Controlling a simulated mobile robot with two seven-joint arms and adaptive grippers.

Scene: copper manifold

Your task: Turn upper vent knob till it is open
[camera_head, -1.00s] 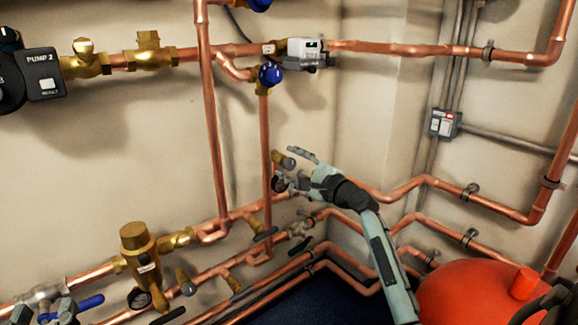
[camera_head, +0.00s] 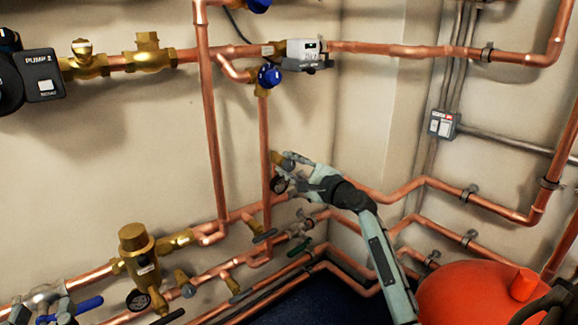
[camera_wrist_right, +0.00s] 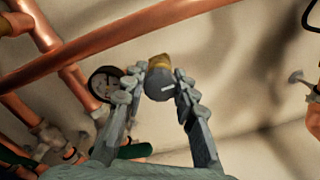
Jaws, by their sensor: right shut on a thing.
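The upper vent knob is a small grey cylinder on a brass fitting (camera_head: 278,160), right of the vertical copper pipe. In the right wrist view the knob (camera_wrist_right: 160,86) has a white line on its face, with brass behind it. My right gripper (camera_head: 291,169) is shut on the knob, with one finger on each side (camera_wrist_right: 158,88). The fingers partly hide the knob in the head view.
A round dark-rimmed gauge (camera_wrist_right: 104,84) sits close beside the right fingers. A vertical copper pipe (camera_head: 265,135) runs just left of the knob. Copper pipes and valves lie below. A red tank (camera_head: 470,292) stands at the lower right.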

